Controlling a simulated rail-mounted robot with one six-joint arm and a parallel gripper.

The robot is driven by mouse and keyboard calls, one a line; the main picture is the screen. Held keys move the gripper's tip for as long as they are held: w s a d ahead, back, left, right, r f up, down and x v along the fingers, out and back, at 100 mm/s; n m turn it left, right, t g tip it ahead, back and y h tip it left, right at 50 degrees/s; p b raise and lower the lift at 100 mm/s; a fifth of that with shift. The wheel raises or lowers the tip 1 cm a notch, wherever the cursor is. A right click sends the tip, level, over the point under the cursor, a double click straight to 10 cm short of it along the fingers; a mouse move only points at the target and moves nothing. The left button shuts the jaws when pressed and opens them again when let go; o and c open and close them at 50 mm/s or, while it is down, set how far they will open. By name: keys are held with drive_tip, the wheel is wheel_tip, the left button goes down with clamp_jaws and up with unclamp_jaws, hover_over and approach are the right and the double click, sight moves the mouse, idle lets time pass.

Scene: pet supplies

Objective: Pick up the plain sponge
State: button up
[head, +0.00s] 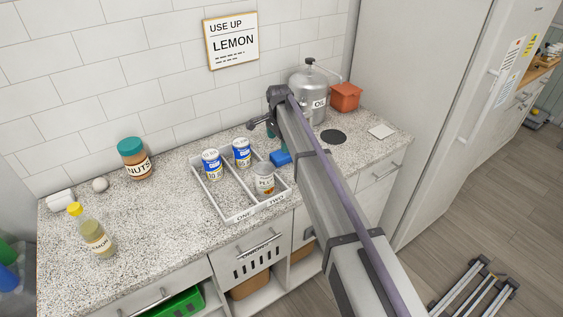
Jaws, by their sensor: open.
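A blue block (280,158), which looks like the plain sponge, lies on the counter just right of the divided tray, partly hidden behind my arm. I cannot make out its texture. My gripper (263,122) is at the far end of my arm, dark and small, above and behind the tray's right side. It is open and looks clear of the blue block, though its fingertips are hard to make out. A teal item (270,131) shows just below it, mostly hidden by the arm.
A white tray (231,217) marked ONE and TWO holds several cans. A nuts jar (135,158), lemon bottle (93,233), pale ball (100,184) and white roll (60,200) stand left. A metal canister (309,90), red container (346,97), black disc (333,137) and white square (382,131) are right.

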sight(279, 154)
wheel_tip(279, 154, down, 8)
drive_tip(key=b, duration=0.6)
drive_tip(key=shift+s, duration=0.15)
drive_tip(key=shift+d+r, duration=0.1)
drive_tip(key=shift+r, duration=0.15)
drive_tip(key=c, duration=1)
drive_tip(key=shift+r, duration=0.1)
wheel_tip(279, 154, up, 28)
drive_tip(key=p, duration=2.8)
